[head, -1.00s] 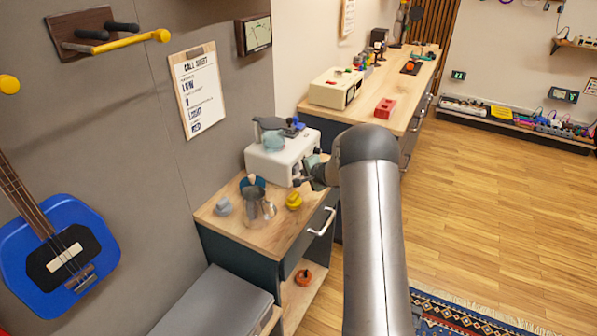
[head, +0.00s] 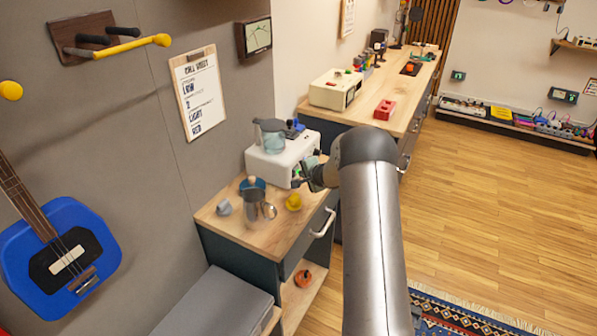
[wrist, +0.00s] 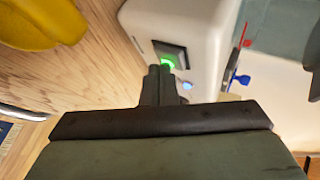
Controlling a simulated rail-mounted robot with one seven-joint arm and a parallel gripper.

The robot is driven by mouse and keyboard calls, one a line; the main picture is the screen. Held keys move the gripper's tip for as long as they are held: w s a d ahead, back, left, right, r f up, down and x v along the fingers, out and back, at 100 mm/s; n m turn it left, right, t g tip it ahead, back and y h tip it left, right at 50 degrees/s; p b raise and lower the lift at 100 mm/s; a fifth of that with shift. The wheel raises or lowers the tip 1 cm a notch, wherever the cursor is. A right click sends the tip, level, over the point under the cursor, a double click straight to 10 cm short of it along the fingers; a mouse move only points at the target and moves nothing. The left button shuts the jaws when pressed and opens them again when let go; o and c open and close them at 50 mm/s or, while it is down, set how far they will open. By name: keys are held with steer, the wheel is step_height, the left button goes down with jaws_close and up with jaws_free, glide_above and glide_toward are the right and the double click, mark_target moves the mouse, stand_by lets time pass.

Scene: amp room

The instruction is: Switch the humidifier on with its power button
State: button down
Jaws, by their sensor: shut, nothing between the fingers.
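The humidifier (head: 280,163) is a white box with a see-through teal tank (head: 272,140) on top, standing on the far end of the low wooden cabinet. In the wrist view its white side (wrist: 205,35) carries a dark square power button (wrist: 170,53) with a lit green patch. A small pale blue light (wrist: 187,86) shows beside it. My gripper (head: 300,182) is shut and empty at the humidifier's front. In the wrist view its fingertips (wrist: 160,69) are at the button's lower edge, partly covering it; I cannot tell whether they touch.
A metal pitcher (head: 254,205), a grey cup (head: 224,208) and a yellow object (head: 294,202) stand on the cabinet top (head: 272,238) before the humidifier. A drawer handle (head: 322,223) sticks out from its front. The floor (head: 480,210) to the right is clear.

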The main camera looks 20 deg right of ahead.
steer(key=shift+w+a, duration=0.1)
steer(key=shift+r, duration=0.1)
stand_by(0.3)
steer(key=shift+s+p, duration=0.25)
steer(key=shift+p, duration=0.15)
steer(key=shift+s+d, duration=0.1)
steer(key=shift+d, duration=0.15)
steer(key=shift+s+d+p, duration=0.8)
steer(key=shift+s+d, duration=0.45)
steer(key=shift+s, duration=0.15)
steer(key=shift+s+d+p, duration=0.4)
steer(key=shift+s+d, duration=0.3)
steer(key=shift+s, duration=0.2)
